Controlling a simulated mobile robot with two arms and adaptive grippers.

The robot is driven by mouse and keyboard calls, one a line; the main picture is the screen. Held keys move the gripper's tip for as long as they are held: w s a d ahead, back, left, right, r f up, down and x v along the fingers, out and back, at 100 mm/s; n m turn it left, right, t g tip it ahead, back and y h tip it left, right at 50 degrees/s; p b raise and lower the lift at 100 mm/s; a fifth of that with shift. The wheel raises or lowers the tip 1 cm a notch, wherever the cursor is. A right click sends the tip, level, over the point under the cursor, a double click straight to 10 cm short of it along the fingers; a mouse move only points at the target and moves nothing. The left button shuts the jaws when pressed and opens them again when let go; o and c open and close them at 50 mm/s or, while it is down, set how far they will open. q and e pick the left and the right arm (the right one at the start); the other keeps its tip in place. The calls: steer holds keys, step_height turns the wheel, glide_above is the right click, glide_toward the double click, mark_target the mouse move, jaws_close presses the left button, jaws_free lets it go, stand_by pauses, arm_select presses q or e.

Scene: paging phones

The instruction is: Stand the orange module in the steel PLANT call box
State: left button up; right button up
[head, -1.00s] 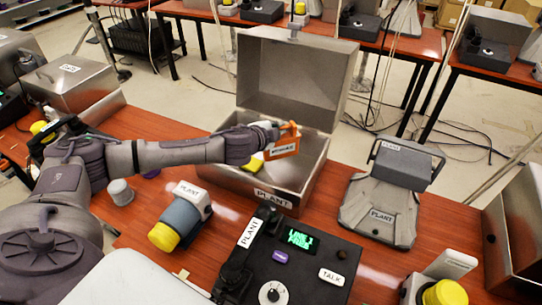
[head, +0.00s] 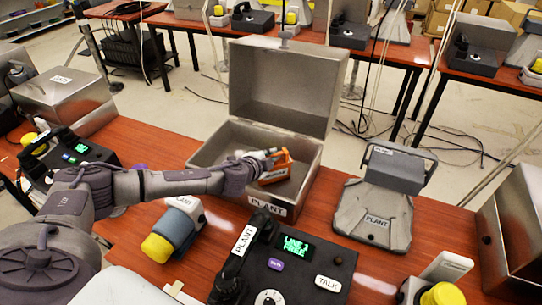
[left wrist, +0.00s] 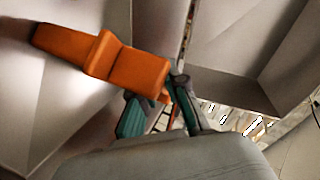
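The orange module (head: 276,170) is inside the open steel PLANT call box (head: 265,203), near its right side. It looks upright, but whether it touches the box floor I cannot tell. My left gripper (head: 266,154) reaches over the box's left wall and is at the upper part of the module. In the left wrist view the module (left wrist: 125,65) lies across the fingertips of my left gripper (left wrist: 155,90); they look closed on its near end. My right gripper is not in view.
A PLANT phone base (head: 290,262) stands in front of the box, with a yellow-capped PLANT unit (head: 175,232) to its left. A grey PLANT stand (head: 378,215) is on the right. The box's raised lid (head: 285,85) stands behind the opening.

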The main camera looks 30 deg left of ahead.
arm_select(q)
steer(key=o, duration=0.3)
steer(key=shift+o, duration=0.2)
steer(key=shift+r, duration=0.3)
steer(key=v, duration=1.2)
steer(key=shift+b, duration=0.4)
